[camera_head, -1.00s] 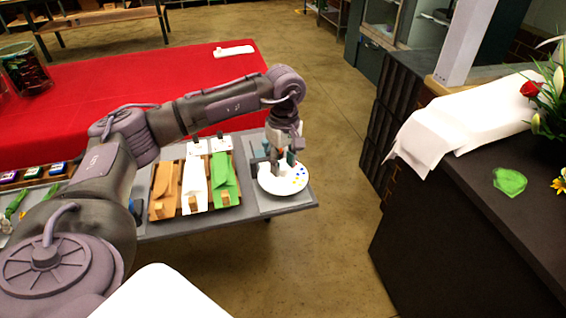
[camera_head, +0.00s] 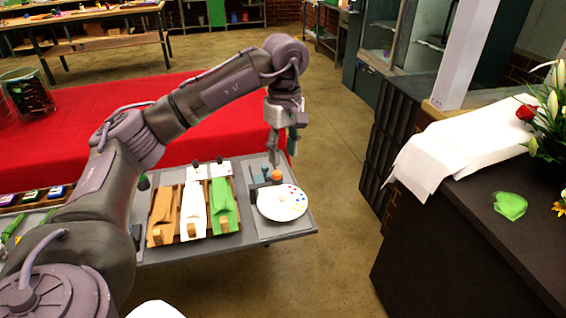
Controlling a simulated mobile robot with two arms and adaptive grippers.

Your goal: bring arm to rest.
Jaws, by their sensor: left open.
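My left arm reaches in from the left, and its left gripper (camera_head: 281,150) points down, open and empty. It hangs above the back edge of the grey side table (camera_head: 190,250), clear of the white palette (camera_head: 285,208) with coloured dots. A small orange round thing (camera_head: 277,175) sits at the palette's back edge, just below the fingers. My right gripper is not in view.
A wooden rack holds an orange (camera_head: 163,210), a white (camera_head: 194,210) and a green folded piece (camera_head: 224,205). A red-covered table (camera_head: 80,130) lies behind. On the right, a dark counter (camera_head: 450,240) carries white paper (camera_head: 455,145), flowers and a green piece (camera_head: 510,205). Floor between is open.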

